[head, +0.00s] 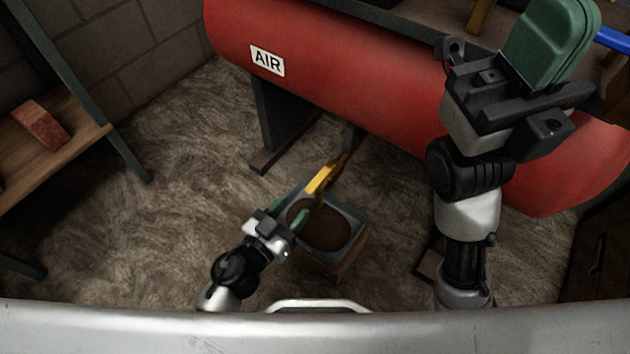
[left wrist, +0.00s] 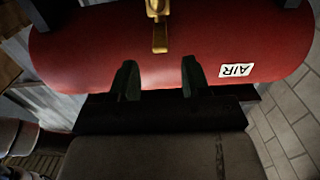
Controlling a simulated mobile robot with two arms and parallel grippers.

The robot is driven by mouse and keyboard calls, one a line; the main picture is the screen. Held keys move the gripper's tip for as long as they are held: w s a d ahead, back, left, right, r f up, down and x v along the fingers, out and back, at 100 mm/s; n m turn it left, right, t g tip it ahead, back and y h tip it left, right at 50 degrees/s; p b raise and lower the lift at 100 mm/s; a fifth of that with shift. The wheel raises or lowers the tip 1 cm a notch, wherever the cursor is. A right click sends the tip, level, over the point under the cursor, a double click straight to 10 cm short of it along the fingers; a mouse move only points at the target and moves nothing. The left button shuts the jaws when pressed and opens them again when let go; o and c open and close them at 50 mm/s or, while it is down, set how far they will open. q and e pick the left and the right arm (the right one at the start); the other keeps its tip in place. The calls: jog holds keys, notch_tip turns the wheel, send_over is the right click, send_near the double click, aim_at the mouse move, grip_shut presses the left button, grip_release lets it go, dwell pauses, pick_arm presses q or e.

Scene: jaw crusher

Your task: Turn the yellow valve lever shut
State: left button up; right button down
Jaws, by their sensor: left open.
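The yellow valve lever (head: 320,181) sticks out from a brass valve (head: 338,163) low under the red air tank (head: 350,70). In the left wrist view the lever (left wrist: 160,38) hangs from the brass valve body (left wrist: 157,9) in front of the red tank. My left gripper (head: 289,212) is open, with its green fingers apart and nothing between them. It is below and left of the lever in the head view and apart from it. In the left wrist view the lever lies beyond the gap between the fingertips. My right gripper (head: 552,45) is raised in front of the tank; its finger gap is not clear.
A box with a grey rim (head: 352,216) and round brown inside stands on the floor below the lever, close to my left gripper. A tank leg (head: 280,122) stands behind. A wooden shelf (head: 62,150) with a red brick (head: 41,124) is at left. Floor between is clear.

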aim_at(316, 182)
pick_arm(q)
jog(key=b+x, duration=0.1)
jog(key=x, duration=0.7)
jog(key=shift+w+d, duration=0.2)
jog(key=shift+w, duration=0.1)
grip_shut()
